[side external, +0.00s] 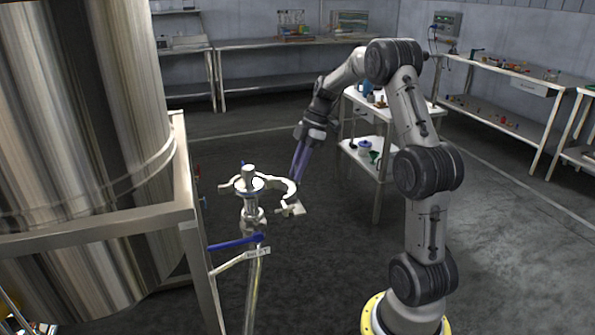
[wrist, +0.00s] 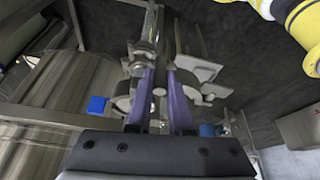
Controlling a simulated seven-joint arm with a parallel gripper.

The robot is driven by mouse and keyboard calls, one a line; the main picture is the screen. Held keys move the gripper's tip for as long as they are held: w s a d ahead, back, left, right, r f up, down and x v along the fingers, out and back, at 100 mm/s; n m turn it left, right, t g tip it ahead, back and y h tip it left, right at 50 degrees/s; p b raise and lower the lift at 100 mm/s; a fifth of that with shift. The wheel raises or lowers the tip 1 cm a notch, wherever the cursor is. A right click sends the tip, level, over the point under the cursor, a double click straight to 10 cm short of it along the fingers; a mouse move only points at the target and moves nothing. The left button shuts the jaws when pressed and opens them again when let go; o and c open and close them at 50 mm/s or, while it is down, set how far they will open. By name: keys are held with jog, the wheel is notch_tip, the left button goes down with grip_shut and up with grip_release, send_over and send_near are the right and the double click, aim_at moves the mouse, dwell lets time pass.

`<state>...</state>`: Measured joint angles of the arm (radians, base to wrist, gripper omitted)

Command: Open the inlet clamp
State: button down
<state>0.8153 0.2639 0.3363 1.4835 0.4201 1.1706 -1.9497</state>
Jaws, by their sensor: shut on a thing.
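The inlet clamp (side external: 282,183) is a pale metal ring clamp at the top of a vertical pipe fitting in the side view. Its curved arm reaches out to the right of the fitting, with a blocky end piece at the lower right. My gripper (side external: 297,178) comes down from the upper right, its purple fingers at the clamp's right arm. In the wrist view the gripper (wrist: 160,78) has a pale metal part of the clamp (wrist: 160,94) between its fingers. The fingers hide part of the clamp.
A large steel tank (side external: 80,120) on a metal frame (side external: 190,225) stands left of the fitting. A white cart (side external: 378,160) with items stands behind my arm. Benches line the walls.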

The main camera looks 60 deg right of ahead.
jog(key=shift+w+d+r+n+g+y, duration=0.1)
jog(key=shift+w+d+n+g, duration=0.2)
jog(key=shift+n, duration=0.35)
jog(key=shift+w+d+f+n+g+y, duration=0.15)
jog(key=shift+w+d+n, duration=0.15)
jog(key=shift+n, duration=0.4)
jog(key=shift+w+d+r+n+g+y, duration=0.15)
jog(key=shift+w+d+n+g, duration=0.2)
jog(key=shift+n, duration=0.3)
jog(key=shift+d, duration=0.15)
jog(key=c, duration=0.8)
grip_release()
jog(key=shift+c, duration=0.2)
jog(key=v, duration=1.3)
jog(key=shift+r, duration=0.35)
jog(key=shift+s, duration=0.15)
